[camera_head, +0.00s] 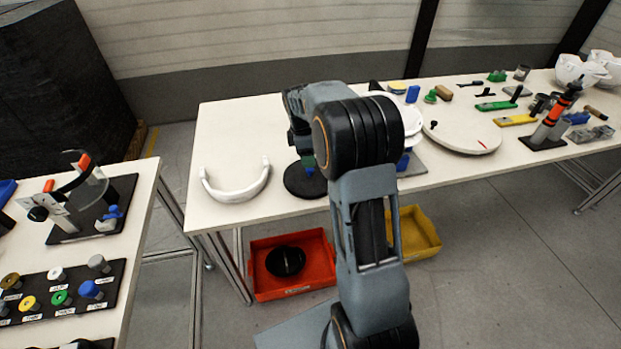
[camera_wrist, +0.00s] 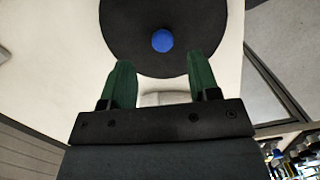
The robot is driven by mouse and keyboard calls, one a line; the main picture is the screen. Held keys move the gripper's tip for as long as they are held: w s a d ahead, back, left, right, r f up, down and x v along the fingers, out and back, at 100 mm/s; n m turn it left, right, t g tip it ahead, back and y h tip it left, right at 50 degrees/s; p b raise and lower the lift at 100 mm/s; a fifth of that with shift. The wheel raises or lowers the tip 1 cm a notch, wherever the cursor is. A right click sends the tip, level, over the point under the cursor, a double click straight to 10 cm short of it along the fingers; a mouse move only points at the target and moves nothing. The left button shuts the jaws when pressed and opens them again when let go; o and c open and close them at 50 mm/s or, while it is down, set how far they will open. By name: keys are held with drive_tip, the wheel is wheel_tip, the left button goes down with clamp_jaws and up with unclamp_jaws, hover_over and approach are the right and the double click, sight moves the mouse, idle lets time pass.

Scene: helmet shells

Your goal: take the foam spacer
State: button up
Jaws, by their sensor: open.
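I cannot tell for sure which thing is the foam spacer. A round black disc (camera_wrist: 205,40) lies on the white table and also shows in the head view (camera_head: 293,184). A small round blue piece (camera_wrist: 162,40) sits near its middle, beyond my fingertips in the wrist view. A pale grey piece (camera_wrist: 165,98) shows in the gap between my fingers, partly hidden by the gripper's body. My gripper (camera_wrist: 161,75) has green fingers spread apart, with no object visibly clamped. In the head view my gripper (camera_head: 308,163) is over the disc, partly hidden by my arm.
A white curved band (camera_head: 236,195) lies left of the disc. A round pale board (camera_head: 460,130), small tools and white shells (camera_head: 578,70) stand to the right. Red (camera_head: 318,250) and yellow (camera_head: 425,232) bins sit below. A second table (camera_head: 140,200) is at left.

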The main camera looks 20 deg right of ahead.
sight(310, 174)
drive_tip(key=shift+s+d+f, duration=0.15)
drive_tip(key=shift+f, duration=1.35)
drive_tip(key=shift+s+d+f, duration=0.1)
drive_tip(key=shift+f, duration=1.4)
drive_tip(key=c, duration=1)
drive_tip(key=shift+r, duration=0.15)
